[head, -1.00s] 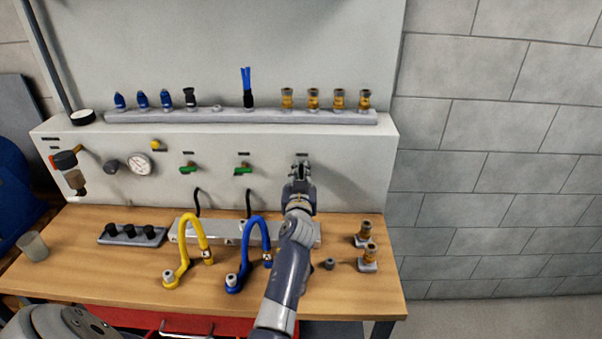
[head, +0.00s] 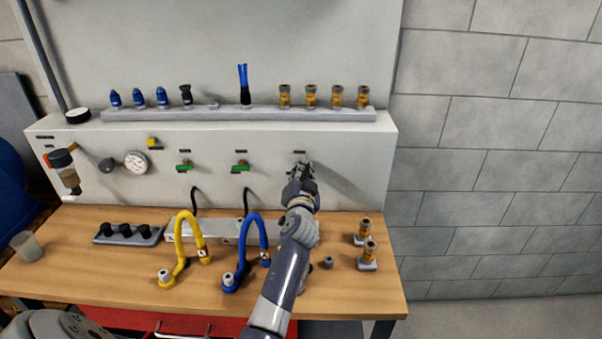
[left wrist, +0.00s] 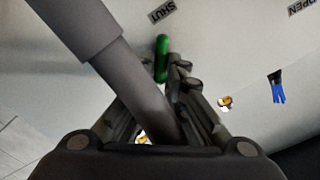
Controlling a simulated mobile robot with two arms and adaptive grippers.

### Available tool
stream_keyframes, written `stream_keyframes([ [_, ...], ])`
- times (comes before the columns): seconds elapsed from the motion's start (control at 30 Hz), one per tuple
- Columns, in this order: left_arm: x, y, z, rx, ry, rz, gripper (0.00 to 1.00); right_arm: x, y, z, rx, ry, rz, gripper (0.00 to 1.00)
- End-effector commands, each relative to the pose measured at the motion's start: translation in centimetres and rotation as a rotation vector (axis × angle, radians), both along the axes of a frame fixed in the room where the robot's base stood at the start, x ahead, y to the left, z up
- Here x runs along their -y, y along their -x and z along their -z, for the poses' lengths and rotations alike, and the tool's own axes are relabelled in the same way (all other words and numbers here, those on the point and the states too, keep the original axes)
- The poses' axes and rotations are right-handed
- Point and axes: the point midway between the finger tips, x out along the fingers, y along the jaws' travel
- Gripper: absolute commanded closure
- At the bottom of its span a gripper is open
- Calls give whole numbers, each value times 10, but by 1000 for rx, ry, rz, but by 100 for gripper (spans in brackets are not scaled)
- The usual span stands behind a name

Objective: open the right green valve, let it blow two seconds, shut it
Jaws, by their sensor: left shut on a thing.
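My left gripper (head: 301,172) is at the rightmost valve position on the white panel, its wrist rolled to one side. In the left wrist view its fingers (left wrist: 172,88) are shut on the green valve handle (left wrist: 162,58). In the head view the gripper hides this handle. My right gripper is not in view.
Two other green valves, the left one (head: 185,165) and the middle one (head: 240,166), have level handles. Below stand a yellow hose (head: 181,232) and a blue hose (head: 246,232). Brass fittings (head: 369,250) stand right of my arm. A rail (head: 240,115) above carries several fittings.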

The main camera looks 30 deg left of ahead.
Motion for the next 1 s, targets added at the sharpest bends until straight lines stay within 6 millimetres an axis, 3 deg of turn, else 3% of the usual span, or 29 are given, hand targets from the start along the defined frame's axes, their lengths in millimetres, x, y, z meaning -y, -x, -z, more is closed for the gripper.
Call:
stream_keyframes([
  [0.6,2,-2,5,-303,-499,-3,100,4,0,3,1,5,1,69],
  [1.0,2,-3,7,-444,-729,-5,100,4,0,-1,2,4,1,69],
])
